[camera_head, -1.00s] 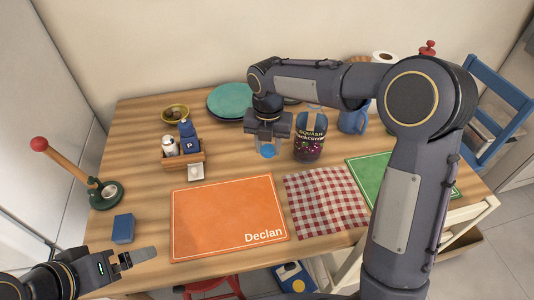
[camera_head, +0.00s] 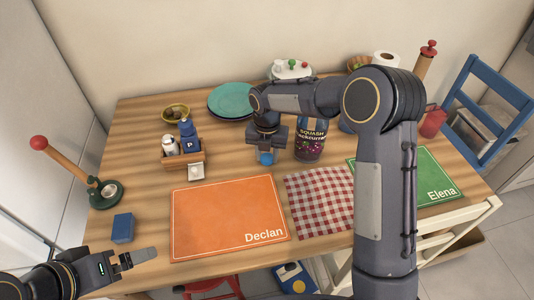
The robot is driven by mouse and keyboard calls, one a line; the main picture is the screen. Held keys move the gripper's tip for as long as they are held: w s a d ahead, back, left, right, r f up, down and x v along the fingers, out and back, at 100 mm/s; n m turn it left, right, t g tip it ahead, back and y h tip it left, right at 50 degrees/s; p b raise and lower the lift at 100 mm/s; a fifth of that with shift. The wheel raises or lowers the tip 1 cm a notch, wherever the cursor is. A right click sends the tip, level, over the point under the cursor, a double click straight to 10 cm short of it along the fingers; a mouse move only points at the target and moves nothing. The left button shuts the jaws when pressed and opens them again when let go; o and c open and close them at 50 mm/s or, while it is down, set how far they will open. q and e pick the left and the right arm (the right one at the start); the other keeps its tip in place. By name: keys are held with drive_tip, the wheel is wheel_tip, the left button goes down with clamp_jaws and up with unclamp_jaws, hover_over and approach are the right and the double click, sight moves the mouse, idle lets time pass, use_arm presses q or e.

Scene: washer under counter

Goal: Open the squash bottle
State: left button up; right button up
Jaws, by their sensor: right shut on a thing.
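The squash bottle (camera_head: 309,143), dark with a printed blackcurrant label, stands upright on the table right of centre. Its top edge is partly covered by my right arm, so I cannot see its mouth clearly. My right gripper (camera_head: 267,155) points down just left of the bottle, apart from its body. It is shut on a small round blue cap-like thing (camera_head: 266,158); I cannot tell for certain that it is the bottle's cap. My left gripper (camera_head: 135,259) is low at the left by the table's front edge, away from the bottle; its finger gap does not show clearly.
An orange mat (camera_head: 225,215), a checked cloth (camera_head: 318,200) and a green mat (camera_head: 425,175) lie along the front. A wooden caddy (camera_head: 184,160) with small containers stands left of my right gripper. Teal plates (camera_head: 230,99) are behind. A blue sponge-like block (camera_head: 122,228) lies at left.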

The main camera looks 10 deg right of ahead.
drive_tip(key=shift+f, duration=0.2)
drive_tip(key=o, duration=1.1)
drive_tip(key=shift+r, duration=0.1)
